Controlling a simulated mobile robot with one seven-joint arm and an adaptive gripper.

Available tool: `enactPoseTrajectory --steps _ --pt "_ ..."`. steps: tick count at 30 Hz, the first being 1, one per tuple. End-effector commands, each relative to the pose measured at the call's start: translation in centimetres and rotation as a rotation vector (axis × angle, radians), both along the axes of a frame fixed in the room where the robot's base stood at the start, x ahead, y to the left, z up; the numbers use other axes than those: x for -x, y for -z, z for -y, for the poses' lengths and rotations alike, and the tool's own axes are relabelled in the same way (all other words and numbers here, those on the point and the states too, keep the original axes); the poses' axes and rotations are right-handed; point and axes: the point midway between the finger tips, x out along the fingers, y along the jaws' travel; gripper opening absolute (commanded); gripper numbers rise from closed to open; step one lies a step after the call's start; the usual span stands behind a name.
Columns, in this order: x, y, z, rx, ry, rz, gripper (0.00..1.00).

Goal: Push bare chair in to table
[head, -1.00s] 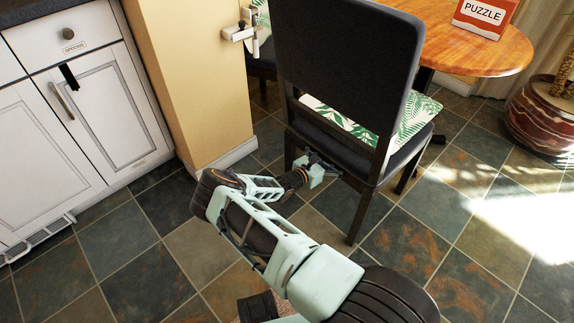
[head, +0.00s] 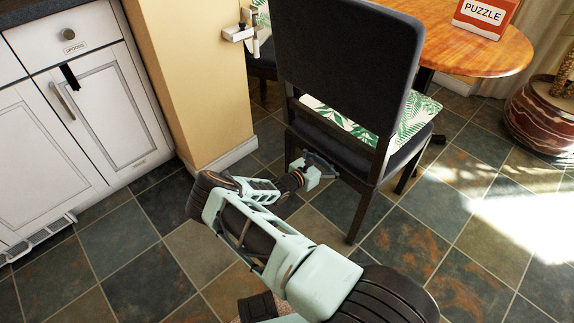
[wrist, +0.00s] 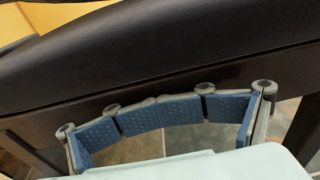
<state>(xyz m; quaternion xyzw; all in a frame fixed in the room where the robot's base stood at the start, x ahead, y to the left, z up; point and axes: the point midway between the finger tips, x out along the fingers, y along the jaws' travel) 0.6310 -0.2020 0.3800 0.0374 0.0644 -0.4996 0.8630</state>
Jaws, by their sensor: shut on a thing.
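The dark chair (head: 345,55) stands with its tall back towards me. A white cushion with green leaves (head: 411,118) lies on its seat, so this chair is not bare. The round wooden table (head: 455,50) is beyond it at upper right. My gripper (head: 322,166) is low behind the chair, at its rear frame below the seat. In the wrist view my gripper's blue-padded fingers (wrist: 160,112) lie in a shallow arc along the chair's dark rail (wrist: 200,84). The exact contact with the rail is hard to see.
Part of another dark chair (head: 262,62) with leaf-patterned fabric shows behind the yellow wall end (head: 195,80). White cabinets (head: 100,105) stand at left. A large striped pot (head: 540,115) is at right. The tiled floor right of the chair is clear.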

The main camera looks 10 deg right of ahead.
Motion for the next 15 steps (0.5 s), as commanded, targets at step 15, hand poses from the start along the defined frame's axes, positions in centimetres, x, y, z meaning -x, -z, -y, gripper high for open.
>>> enactPoseTrajectory --steps 15 --pt "0.42 0.03 -0.65 -0.001 0.0 0.0 0.58"
